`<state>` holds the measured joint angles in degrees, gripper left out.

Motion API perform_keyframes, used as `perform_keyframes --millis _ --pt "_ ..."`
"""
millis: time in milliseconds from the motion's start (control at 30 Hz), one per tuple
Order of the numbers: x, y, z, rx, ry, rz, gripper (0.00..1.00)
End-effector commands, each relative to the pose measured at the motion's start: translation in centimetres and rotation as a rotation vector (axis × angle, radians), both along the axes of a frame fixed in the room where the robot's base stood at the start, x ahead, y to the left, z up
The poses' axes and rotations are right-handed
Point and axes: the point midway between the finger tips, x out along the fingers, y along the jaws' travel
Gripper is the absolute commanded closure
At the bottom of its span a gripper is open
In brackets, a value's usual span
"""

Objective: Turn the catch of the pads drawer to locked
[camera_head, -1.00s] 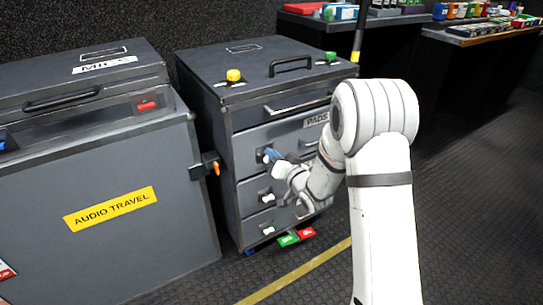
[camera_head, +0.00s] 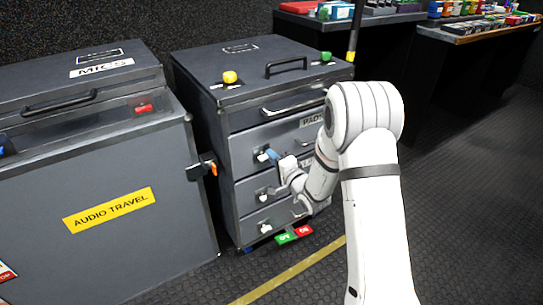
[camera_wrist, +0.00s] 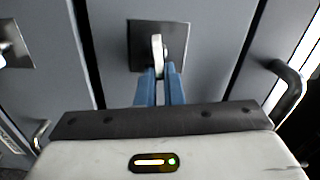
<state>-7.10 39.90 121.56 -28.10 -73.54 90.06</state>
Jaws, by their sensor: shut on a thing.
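The pads drawer (camera_head: 290,133) is the upper labelled drawer of the dark grey cabinet, with its PADS label (camera_head: 312,120) partly behind my arm. Its catch (camera_head: 262,157) is a pale lever on a dark square plate at the drawer's left side. In the wrist view the catch lever (camera_wrist: 157,50) stands upright in the picture, its lower end between my blue fingertips. My gripper (camera_head: 273,156) is shut on this lever; it also shows in the wrist view (camera_wrist: 160,76). The drawer looks closed. Any lock marking is too small to read.
Two lower drawers have similar catches (camera_head: 263,226). A drawer handle (camera_wrist: 288,90) is right of my fingers in the wrist view. The AUDIO TRAVEL case (camera_head: 110,240) stands left, with an orange-tipped latch (camera_head: 208,168). Green and red tags (camera_head: 287,237) lie by the cabinet's foot.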

Motion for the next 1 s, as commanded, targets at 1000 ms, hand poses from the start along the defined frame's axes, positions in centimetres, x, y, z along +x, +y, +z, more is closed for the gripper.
perform_keyframes --millis 1000 --pt "-0.15 0.22 -0.48 0.136 0.096 0.006 0.84"
